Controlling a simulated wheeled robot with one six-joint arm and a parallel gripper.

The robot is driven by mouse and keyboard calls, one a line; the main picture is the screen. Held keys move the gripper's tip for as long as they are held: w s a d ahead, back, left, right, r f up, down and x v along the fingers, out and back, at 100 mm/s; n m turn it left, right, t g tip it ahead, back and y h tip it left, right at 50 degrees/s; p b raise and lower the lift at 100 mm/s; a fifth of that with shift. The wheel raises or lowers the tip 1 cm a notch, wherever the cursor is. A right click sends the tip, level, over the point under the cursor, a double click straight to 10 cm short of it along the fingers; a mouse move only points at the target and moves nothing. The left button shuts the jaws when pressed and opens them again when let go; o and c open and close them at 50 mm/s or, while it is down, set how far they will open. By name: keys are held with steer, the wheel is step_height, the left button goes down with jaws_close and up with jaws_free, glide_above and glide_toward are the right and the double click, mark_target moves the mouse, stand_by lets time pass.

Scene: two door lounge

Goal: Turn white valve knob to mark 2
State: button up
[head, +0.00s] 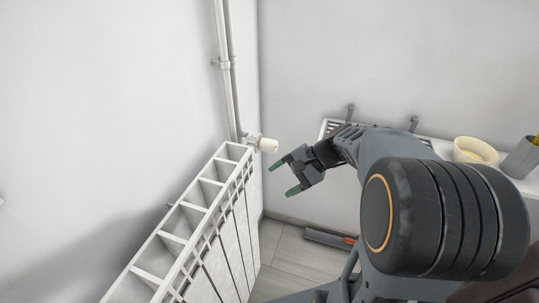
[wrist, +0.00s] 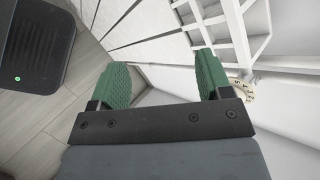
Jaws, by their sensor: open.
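The white valve knob (head: 267,145) sits at the top far corner of the radiator, at the foot of the wall pipes, in the head view. In the wrist view the knob (wrist: 244,91) shows beside the right finger, with small dark marks on its rim; I cannot tell which mark it is set to. My gripper (head: 279,178) has green fingers, spread apart and empty. It is right of and lower than the knob in the head view, apart from it. In the wrist view the gap between the fingers (wrist: 161,62) holds nothing, and the knob lies outside it.
The white ribbed radiator (head: 186,218) runs along the left wall. White pipes (head: 228,75) rise from its far end. At the right, a white ledge holds a cream bowl (head: 475,151) and a grey pot (head: 521,158). Wooden-looking floor (head: 295,255) shows between radiator and far wall.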

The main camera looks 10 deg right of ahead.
steer(key=w+d+f+m+t+y+b, duration=0.2)
steer(key=w+d+m+t+y, duration=0.1)
steer(key=w+d+m+y, duration=0.15)
steer(key=m+t+b, duration=0.2)
steer(key=m+t, duration=0.1)
steer(key=t, duration=0.2)
glide_toward(269, 146)
steer(key=shift+y, duration=0.45)
steer(key=w+a, duration=0.2)
steer(key=w+a+f, duration=0.1)
steer(key=w+a, duration=0.2)
steer(key=w+a+f, duration=0.1)
steer(key=w+a, duration=0.1)
steer(key=shift+w+a, duration=0.2)
steer(key=shift+a, duration=0.15)
steer(key=c, duration=0.9)
